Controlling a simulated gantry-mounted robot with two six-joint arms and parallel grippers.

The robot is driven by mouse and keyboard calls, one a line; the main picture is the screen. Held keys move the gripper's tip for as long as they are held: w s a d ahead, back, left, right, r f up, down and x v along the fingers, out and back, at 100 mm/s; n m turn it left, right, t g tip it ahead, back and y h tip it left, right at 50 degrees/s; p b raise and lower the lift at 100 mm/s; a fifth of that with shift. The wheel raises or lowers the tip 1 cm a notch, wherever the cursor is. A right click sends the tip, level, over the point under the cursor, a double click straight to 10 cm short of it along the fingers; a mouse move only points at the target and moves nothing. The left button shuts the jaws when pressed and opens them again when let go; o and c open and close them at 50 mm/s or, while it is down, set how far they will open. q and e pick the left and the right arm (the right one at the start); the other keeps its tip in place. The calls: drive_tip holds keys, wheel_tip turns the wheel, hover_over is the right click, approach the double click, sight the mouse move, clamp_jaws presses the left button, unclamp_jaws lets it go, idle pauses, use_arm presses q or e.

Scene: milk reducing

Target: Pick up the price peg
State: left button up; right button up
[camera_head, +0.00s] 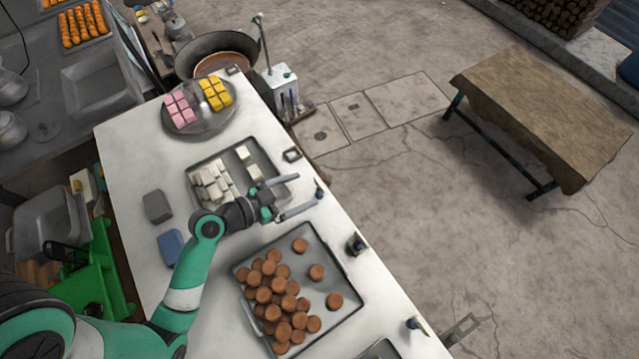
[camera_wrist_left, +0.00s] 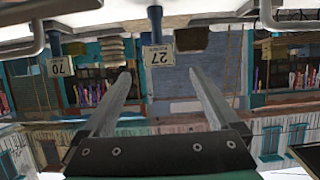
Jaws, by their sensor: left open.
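My left gripper (camera_head: 309,189) is open at the right edge of the white table, beside the tray of white blocks. Its two fingers also show in the left wrist view (camera_wrist_left: 160,85), spread apart with nothing held between them. A price peg (camera_wrist_left: 155,22) with a blue stem and a "27" tag shows beyond the fingertips, between them in the picture. A second price peg (camera_wrist_left: 53,40) with a "70" tag shows to the left. In the head view a small dark peg (camera_head: 319,190) is near the fingertips; I cannot tell whether they touch. My right gripper is not in view.
A tray (camera_head: 345,312) of brown round pieces lies below the gripper, and a tray (camera_head: 208,157) of white blocks above it. Other dark pegs (camera_head: 356,243) line the table's right edge.

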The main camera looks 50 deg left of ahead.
sight(319, 184)
use_arm(q)
drive_tip(key=shift+w+d+f, duration=0.1)
drive_tip(key=shift+w+f, duration=0.25)
drive_tip(key=shift+w, duration=0.2)
drive_tip(key=shift+w+r, duration=0.15)
drive_tip(key=shift+w, duration=0.05)
drive_tip(key=p+x, duration=0.1)
drive_tip(key=x, duration=0.4)
drive_tip(key=shift+d, duration=0.1)
clamp_jaws()
